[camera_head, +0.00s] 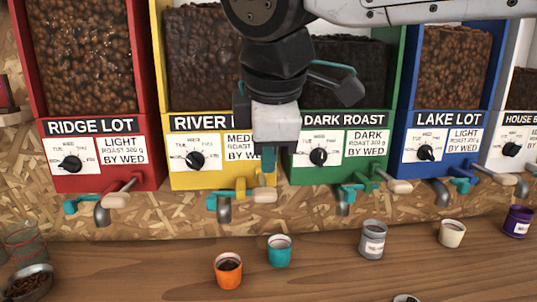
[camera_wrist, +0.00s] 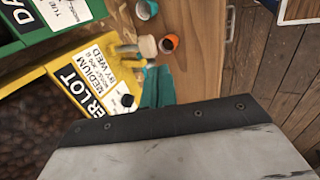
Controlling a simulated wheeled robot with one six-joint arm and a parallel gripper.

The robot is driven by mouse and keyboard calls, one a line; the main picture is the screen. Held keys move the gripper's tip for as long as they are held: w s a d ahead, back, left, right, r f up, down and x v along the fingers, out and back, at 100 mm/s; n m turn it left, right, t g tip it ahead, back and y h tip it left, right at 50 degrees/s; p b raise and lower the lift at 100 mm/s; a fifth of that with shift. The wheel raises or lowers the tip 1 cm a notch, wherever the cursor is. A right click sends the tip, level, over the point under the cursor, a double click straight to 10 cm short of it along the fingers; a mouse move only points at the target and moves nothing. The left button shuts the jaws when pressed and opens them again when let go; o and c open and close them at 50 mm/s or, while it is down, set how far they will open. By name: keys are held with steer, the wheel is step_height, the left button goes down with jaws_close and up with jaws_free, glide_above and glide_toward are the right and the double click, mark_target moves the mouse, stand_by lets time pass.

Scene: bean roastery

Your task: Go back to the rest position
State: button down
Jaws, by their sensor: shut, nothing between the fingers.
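My gripper (camera_head: 268,160) hangs in front of the yellow River bin (camera_head: 182,180), near its right edge beside the green Dark Roast bin (camera_head: 340,168). Its teal fingers are shut with nothing between them. They also show in the wrist view (camera_wrist: 157,88), beside the yellow bin's label and dial. My arm covers part of the River sign and its "Medium" label. No rest position is marked in either view.
A red Ridge Lot bin (camera_head: 97,185) and a blue Lake Lot bin (camera_head: 437,165) flank these. Spouts and levers stick out below the bins. An orange cup (camera_head: 228,271), a teal cup (camera_head: 279,250) and several others stand on the wooden counter (camera_head: 150,270).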

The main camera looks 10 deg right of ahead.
steer(key=s+d+f+m+g, duration=0.2)
steer(key=s+d+f+m, duration=0.4)
steer(key=d+f+m, duration=0.2)
steer(key=s+d+f+m+g, duration=0.2)
steer(key=s+d+f+m, duration=0.4)
steer(key=d+f+m, duration=0.3)
steer(key=d+f, duration=0.1)
steer(key=d, duration=0.3)
steer(key=shift+s+m, duration=0.2)
steer(key=shift+m, duration=0.1)
steer(key=shift+a+f, duration=0.1)
steer(key=shift+a, duration=0.05)
